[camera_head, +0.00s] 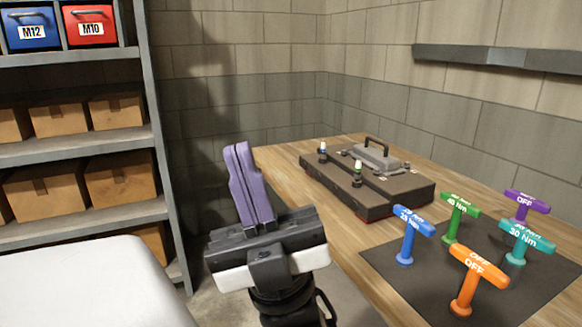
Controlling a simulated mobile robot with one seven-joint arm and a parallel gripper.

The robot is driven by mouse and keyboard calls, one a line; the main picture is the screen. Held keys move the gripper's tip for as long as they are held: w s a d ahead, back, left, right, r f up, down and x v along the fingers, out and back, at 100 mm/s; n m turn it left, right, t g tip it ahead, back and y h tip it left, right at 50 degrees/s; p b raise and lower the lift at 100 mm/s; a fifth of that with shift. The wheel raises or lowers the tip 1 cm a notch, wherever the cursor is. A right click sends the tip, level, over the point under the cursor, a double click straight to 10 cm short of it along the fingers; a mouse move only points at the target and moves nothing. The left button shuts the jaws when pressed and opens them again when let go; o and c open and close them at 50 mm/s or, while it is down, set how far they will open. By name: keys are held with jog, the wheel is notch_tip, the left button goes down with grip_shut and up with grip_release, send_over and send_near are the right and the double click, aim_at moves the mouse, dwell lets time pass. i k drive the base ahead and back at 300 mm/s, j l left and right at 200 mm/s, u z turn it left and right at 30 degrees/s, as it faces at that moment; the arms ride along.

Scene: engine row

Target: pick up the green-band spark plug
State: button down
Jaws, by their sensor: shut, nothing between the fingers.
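A small upright plug with a pale top and what looks like a green band (358,173) stands on the near side of the dark engine-like block (390,205). A similar plug with a blue band (322,152) stands farther back at the block's left end. My gripper (237,152) is to the left of the block, with its purple fingers pointing up in the picture. The fingers are shut together with nothing between them. The gripper is clear of both plugs. The lower parts of the plugs are too small to make out.
The block sits on a wooden bench (275,162). Several T-handled tools, including a blue one (405,235) and an orange one (468,285), stand on a dark mat (400,278) at the right. A shelf with cardboard boxes (120,178) stands at the left.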

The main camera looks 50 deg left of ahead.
aim_at(358, 166)
jog(key=u, duration=1.1)
